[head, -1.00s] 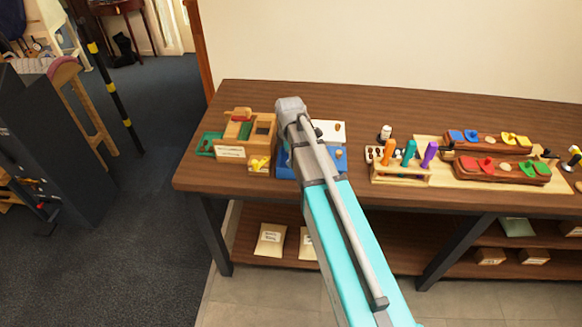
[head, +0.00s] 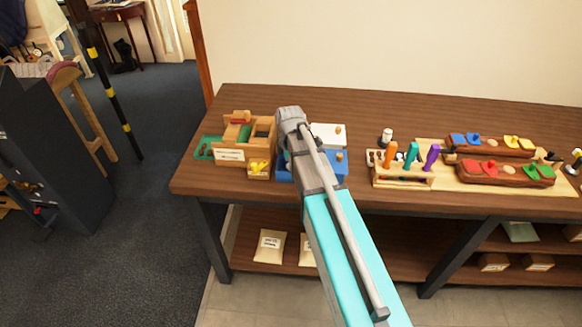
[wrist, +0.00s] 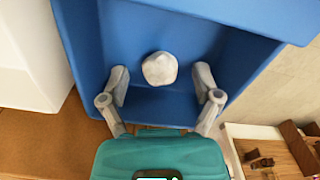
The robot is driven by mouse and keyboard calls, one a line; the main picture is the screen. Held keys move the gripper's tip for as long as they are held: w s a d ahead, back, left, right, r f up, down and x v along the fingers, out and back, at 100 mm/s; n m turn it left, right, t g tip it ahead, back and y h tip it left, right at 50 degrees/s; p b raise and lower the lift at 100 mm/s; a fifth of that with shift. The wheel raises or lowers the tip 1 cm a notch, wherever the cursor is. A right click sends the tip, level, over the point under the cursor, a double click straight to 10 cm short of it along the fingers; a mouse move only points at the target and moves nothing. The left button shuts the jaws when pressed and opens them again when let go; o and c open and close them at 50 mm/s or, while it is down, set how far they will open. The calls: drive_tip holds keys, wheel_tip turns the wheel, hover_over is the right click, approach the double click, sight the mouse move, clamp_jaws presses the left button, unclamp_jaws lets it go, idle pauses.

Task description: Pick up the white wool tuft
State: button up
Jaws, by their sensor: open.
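The white wool tuft (wrist: 160,68) lies in a blue bin (wrist: 75,30) in the wrist view, a small rounded pale lump on the blue floor. My gripper (wrist: 161,74) is open, with one grey finger to the left of the tuft and one to the right. Clear gaps show between the tuft and both fingers, and nothing is held. In the head view the blue bin (head: 341,168) is partly covered by my arm. The tuft and my fingers are hidden there.
A white box (wrist: 25,65) stands left of the bin in the wrist view. On the brown bench (head: 350,208), a wooden organiser (head: 231,155) stands to the left. A rack of coloured-handled tools (head: 400,182) and wooden trays with coloured pieces (head: 505,172) stand to the right.

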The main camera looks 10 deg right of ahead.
drive_tip(key=c, duration=1)
drive_tip(key=shift+r, duration=0.25)
drive_tip(key=shift+r+p, duration=0.75)
drive_tip(key=shift+p, duration=0.2)
drive_tip(key=shift+s+a+r+p, duration=0.3)
drive_tip(key=shift+s+r+p, duration=1.55)
drive_tip(key=shift+s, duration=0.45)
drive_tip(key=shift+s+a+r+p, duration=0.25)
drive_tip(key=shift+s+r+p, duration=1.6)
drive_tip(key=shift+s, duration=0.5)
drive_tip(key=shift+s+a+r+p, duration=0.3)
drive_tip(key=shift+s+r+p, duration=1.55)
drive_tip(key=shift+s, duration=0.45)
drive_tip(key=w+a+r+p, duration=0.1)
drive_tip(key=w, duration=0.7)
drive_tip(key=w+a+r+p, duration=0.1)
drive_tip(key=w, duration=0.8)
drive_tip(key=w+a+r+p, duration=0.1)
drive_tip(key=w, duration=0.7)
drive_tip(key=shift+w+a+r+p, duration=0.2)
drive_tip(key=shift+a+r+p, duration=0.15)
drive_tip(key=shift+a, duration=0.05)
